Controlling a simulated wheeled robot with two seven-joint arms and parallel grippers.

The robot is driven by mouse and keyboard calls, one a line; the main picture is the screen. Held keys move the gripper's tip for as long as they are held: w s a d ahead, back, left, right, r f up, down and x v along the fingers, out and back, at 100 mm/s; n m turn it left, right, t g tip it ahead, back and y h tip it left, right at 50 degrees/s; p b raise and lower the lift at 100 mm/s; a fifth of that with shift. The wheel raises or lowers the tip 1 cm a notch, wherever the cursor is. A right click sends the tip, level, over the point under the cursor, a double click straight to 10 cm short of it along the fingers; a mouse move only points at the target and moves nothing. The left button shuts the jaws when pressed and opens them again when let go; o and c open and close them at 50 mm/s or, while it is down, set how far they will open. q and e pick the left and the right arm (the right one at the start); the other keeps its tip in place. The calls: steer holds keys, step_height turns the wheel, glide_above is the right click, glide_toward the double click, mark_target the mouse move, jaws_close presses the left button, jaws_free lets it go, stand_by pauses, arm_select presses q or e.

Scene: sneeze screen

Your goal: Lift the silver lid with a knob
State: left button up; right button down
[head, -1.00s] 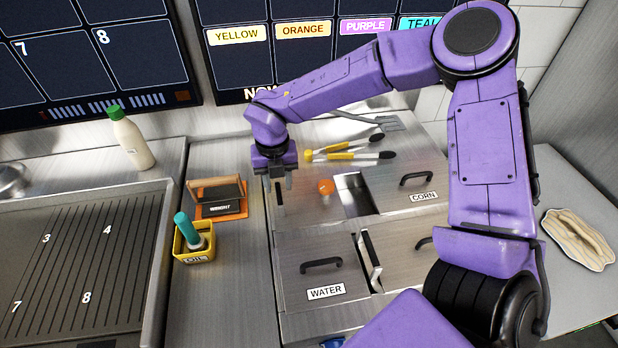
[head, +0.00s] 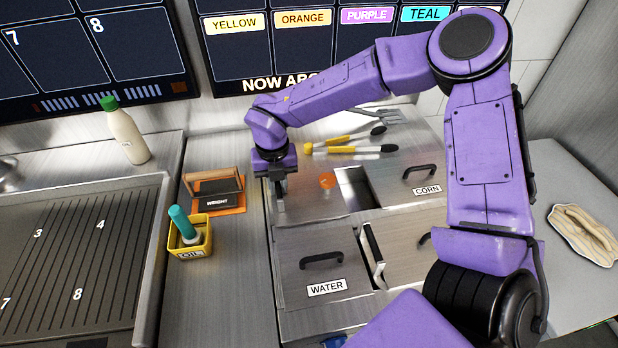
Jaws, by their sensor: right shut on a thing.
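A flat silver lid (head: 305,203) lies at the back left of the counter's set of wells, beside a dark open slot. A small orange knob-like piece (head: 327,181) shows near its right side. My right gripper (head: 279,190) points down at the lid's left part, to the left of the orange piece. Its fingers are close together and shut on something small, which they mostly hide. The lid looks level, and I cannot tell any gap beneath it. My left gripper is not in view.
Lids with black handles, labelled WATER (head: 322,264) and CORN (head: 425,172), sit close by. Yellow-handled tools (head: 340,149) lie behind. A weight (head: 215,190) and a yellow oil box (head: 189,238) stand left of the gripper. A bottle (head: 125,132) stands farther left.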

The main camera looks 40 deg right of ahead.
steer(key=shift+w+r+p, duration=0.15)
steer(key=shift+r+p, duration=0.35)
steer(key=shift+r, duration=0.15)
steer(key=shift+r+p, duration=1.35)
steer(key=shift+r, duration=0.4)
